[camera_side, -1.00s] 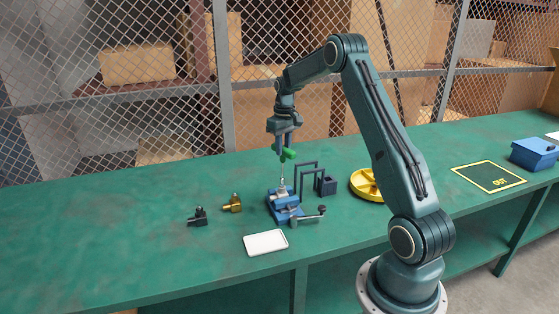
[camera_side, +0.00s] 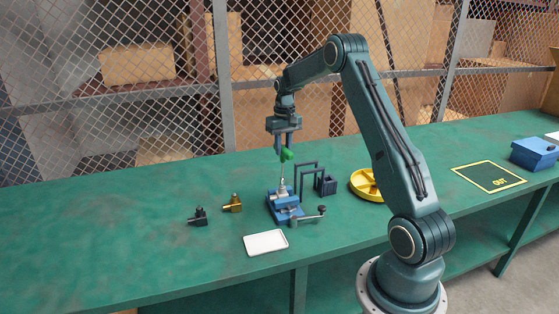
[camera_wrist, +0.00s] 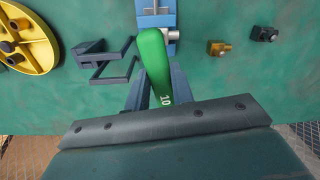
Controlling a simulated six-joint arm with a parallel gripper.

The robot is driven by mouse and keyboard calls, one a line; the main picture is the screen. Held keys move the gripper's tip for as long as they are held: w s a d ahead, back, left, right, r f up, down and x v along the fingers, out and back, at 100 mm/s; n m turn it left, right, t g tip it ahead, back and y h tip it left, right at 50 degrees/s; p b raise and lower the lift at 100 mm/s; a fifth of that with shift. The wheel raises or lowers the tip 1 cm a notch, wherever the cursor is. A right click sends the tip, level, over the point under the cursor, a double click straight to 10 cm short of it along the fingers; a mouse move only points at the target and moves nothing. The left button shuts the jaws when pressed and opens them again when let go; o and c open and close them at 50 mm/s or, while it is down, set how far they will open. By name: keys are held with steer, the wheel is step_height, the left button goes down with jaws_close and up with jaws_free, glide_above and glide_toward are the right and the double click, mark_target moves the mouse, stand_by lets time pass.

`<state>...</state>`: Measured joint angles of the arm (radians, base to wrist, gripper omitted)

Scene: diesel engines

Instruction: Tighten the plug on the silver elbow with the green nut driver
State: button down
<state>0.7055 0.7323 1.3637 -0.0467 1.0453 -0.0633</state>
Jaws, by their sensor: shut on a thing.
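My gripper (camera_side: 284,149) is shut on the green handle of the nut driver (camera_side: 287,155). The driver hangs upright, its thin shaft pointing down to the silver elbow (camera_side: 282,192) in the blue vise (camera_side: 283,209). The shaft's tip is at or just above the elbow; I cannot tell whether it touches. In the wrist view the green handle (camera_wrist: 155,62) marked 10 lies between my fingers and covers part of the vise (camera_wrist: 155,18). The silver elbow (camera_wrist: 171,34) shows beside the handle. The plug cannot be made out.
A brass elbow (camera_side: 233,203) and a black elbow (camera_side: 198,216) stand left of the vise. A white tray (camera_side: 265,243) lies in front. A dark rack (camera_side: 308,168) stands close behind on the right, with a yellow round tray (camera_side: 364,185) beyond. The OUT mat (camera_side: 488,177) is clear.

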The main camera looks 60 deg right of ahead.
steer(key=shift+r, duration=0.9)
steer(key=shift+d+r, duration=0.1)
steer(key=shift+r, duration=3.35)
steer(key=shift+f, duration=0.1)
